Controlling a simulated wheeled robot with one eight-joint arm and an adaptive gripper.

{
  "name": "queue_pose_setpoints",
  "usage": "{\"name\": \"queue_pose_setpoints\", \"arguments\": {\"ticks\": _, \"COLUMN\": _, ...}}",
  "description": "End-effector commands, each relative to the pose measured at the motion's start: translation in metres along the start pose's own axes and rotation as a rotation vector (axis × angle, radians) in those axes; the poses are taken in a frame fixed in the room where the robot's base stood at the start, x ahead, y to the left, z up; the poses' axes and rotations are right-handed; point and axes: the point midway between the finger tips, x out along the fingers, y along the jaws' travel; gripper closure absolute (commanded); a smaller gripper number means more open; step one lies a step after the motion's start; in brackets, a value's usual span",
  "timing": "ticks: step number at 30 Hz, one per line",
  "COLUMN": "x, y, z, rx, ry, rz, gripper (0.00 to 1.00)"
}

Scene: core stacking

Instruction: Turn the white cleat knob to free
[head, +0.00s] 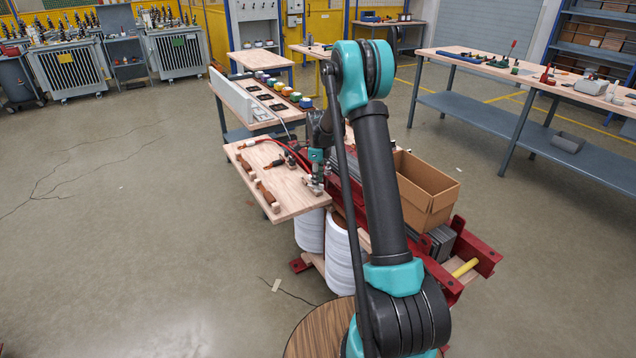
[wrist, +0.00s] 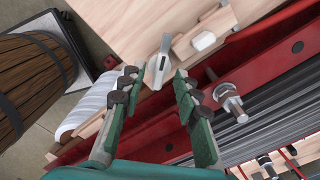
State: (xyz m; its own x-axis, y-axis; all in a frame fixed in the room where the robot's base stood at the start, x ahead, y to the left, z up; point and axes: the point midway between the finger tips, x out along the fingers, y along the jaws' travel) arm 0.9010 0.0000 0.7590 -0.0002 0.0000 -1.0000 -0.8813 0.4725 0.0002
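In the wrist view, a small white block-like knob (wrist: 204,41) sits on a pale wooden cleat (wrist: 185,48) at the upper middle. A pale grey, pointed lever-like piece (wrist: 158,66) lies just beyond my gripper (wrist: 155,88), in line with the gap between its fingertips. My gripper's two green fingers with dark pads are apart, with nothing clasped between them. The white knob is beyond and to the right of the fingertips. In the head view my gripper (head: 316,186) is at the right edge of the wooden board (head: 285,200); the knob cannot be made out there.
A red frame (wrist: 290,50) with a metal bolt and nut (wrist: 231,102) stands close right of the gripper. White coils (head: 345,262) stand below the board. A cardboard box (head: 425,190) is to the right. The floor at left is clear.

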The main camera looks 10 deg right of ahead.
Motion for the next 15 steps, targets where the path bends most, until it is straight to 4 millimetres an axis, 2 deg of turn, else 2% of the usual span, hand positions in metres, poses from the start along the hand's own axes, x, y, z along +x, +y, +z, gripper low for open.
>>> {"name": "queue_pose_setpoints", "arguments": {"ticks": 4, "x": 0.0106, "y": -0.0001, "z": 0.0000, "rx": 0.000, "ry": 0.000, "rz": 0.000, "gripper": 0.68}}
{"name": "queue_pose_setpoints", "arguments": {"ticks": 13, "x": 0.0128, "y": 0.0001, "z": -0.0001, "rx": 0.000, "ry": 0.000, "rz": 0.000, "gripper": 0.68}}
{"name": "queue_pose_setpoints", "arguments": {"ticks": 15, "x": 0.0127, "y": 0.0001, "z": -0.0001, "rx": 0.000, "ry": 0.000, "rz": 0.000, "gripper": 0.74}}
